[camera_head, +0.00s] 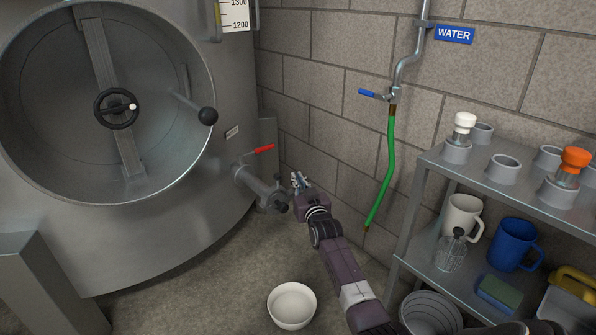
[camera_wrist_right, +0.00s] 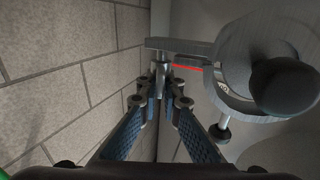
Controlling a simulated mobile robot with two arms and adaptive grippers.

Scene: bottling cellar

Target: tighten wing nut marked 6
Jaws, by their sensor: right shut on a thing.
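A grey steel outlet (camera_head: 262,188) with a red-handled valve sticks out of the tank's lower right. My right gripper (camera_head: 300,183) is just right of its dark end, in front of the wall. In the wrist view, the fingertips of my right gripper (camera_wrist_right: 161,84) are close together on a small grey metal part (camera_wrist_right: 161,68). This part sits under a flat grey bar beside the round clamp (camera_wrist_right: 232,72); it appears to be the wing nut. No number 6 can be read, and the fingers partly hide it. My left gripper is not in view.
The red valve handle (camera_head: 264,149) is just above the outlet. A white bowl (camera_head: 291,306) stands on the floor below. A green hose (camera_head: 387,165) hangs on the wall to the right. A metal shelf (camera_head: 428,160) with mugs stands farther right.

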